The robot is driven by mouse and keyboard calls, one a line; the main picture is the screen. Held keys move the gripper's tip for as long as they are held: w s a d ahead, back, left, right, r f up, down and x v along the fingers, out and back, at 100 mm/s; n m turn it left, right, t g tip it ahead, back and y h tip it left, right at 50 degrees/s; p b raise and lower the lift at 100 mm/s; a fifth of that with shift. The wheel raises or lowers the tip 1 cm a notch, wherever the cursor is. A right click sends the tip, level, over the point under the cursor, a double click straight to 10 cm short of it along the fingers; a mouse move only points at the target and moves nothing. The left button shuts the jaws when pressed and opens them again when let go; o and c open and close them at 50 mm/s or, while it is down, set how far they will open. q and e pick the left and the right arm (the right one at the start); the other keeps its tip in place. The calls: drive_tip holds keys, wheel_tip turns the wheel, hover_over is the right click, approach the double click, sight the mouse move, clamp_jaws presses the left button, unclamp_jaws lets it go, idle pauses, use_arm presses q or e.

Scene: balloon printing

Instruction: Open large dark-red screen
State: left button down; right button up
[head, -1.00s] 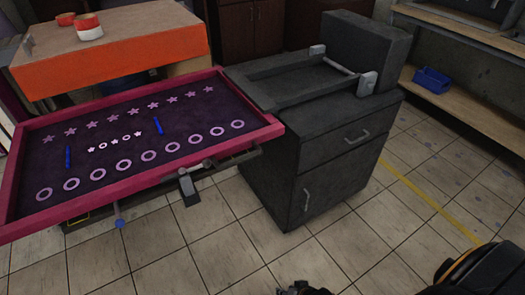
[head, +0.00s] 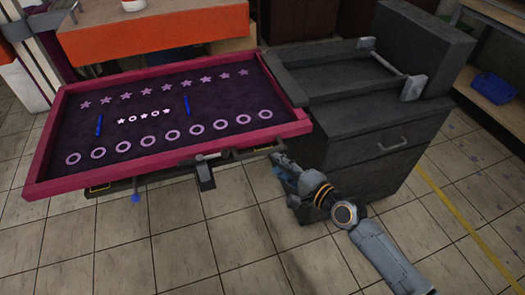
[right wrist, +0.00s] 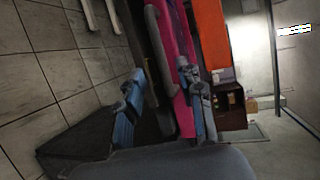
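The large dark-red screen (head: 110,175) is a pinkish-red frame around a dark mesh with rows of stars and rings. It lies flat and low at the left in the head view. A dark handle bar (head: 258,150) runs along its front right side. My right gripper (head: 281,165) is just in front of this corner, close to the bar. In the right wrist view its two fingers (right wrist: 162,105) are apart, with the red frame (right wrist: 178,60) and a grey curved bar (right wrist: 157,40) beyond the gap. Contact is not visible. My left gripper is not in view.
A dark grey cabinet (head: 375,160) with a smaller grey frame (head: 350,75) on top stands right of the screen. An orange-edged table (head: 155,42) is behind it. A shelf with a blue bin (head: 493,88) is at the far right. The tiled floor in front is clear.

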sight(262, 154)
drive_tip(key=x, duration=0.9)
drive_tip(key=shift+d+b, duration=0.1)
drive_tip(key=shift+b, duration=0.2)
clamp_jaws()
